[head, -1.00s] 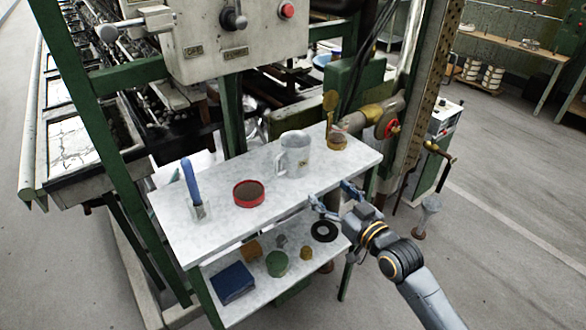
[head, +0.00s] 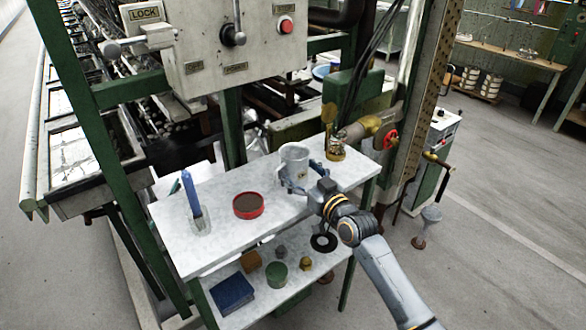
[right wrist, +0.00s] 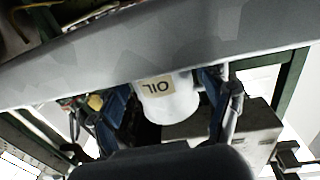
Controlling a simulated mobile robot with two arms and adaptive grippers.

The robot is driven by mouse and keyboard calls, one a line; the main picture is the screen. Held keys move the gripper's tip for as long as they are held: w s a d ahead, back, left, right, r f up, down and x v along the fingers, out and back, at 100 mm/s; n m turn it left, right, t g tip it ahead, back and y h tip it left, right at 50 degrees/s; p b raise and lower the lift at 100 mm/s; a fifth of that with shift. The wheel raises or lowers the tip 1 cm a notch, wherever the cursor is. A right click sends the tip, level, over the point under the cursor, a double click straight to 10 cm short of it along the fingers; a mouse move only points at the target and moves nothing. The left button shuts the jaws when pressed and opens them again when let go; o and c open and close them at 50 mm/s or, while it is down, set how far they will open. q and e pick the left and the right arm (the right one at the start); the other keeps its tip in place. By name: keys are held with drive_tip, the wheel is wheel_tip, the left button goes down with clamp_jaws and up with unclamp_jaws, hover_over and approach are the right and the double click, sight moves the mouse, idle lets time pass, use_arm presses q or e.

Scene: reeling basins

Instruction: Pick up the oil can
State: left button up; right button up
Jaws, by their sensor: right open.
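The oil can (head: 294,156) is a pale grey-white can standing upright on the top shelf of the small table, towards its back right. Its label reading OIL shows upside down in the right wrist view (right wrist: 157,88). My right gripper (head: 303,178) is open at the can's front, with a finger towards each side. In the right wrist view the can shows between the two blue fingers (right wrist: 165,105); whether they touch it I cannot tell. The gripper hides part of the can's lower body. My left gripper is not in view.
The table top (head: 215,243) also holds a red tin (head: 248,206), a blue-handled tool (head: 190,192) in a clear holder, and a brass pot (head: 335,153) right of the can. The lower shelf holds a blue box (head: 232,292) and a green tin (head: 277,273). Machinery stands behind.

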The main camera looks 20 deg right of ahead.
drive_tip(key=shift+x, duration=1.1)
drive_tip(key=c, duration=1.2)
drive_tip(key=shift+r, duration=0.15)
drive_tip(key=shift+r, duration=1)
drive_tip(key=a+r+b, duration=0.1)
drive_tip(key=a+r, duration=0.9)
drive_tip(key=a, duration=0.3)
drive_tip(key=shift+a+r, duration=0.35)
drive_tip(key=shift+a, duration=0.05)
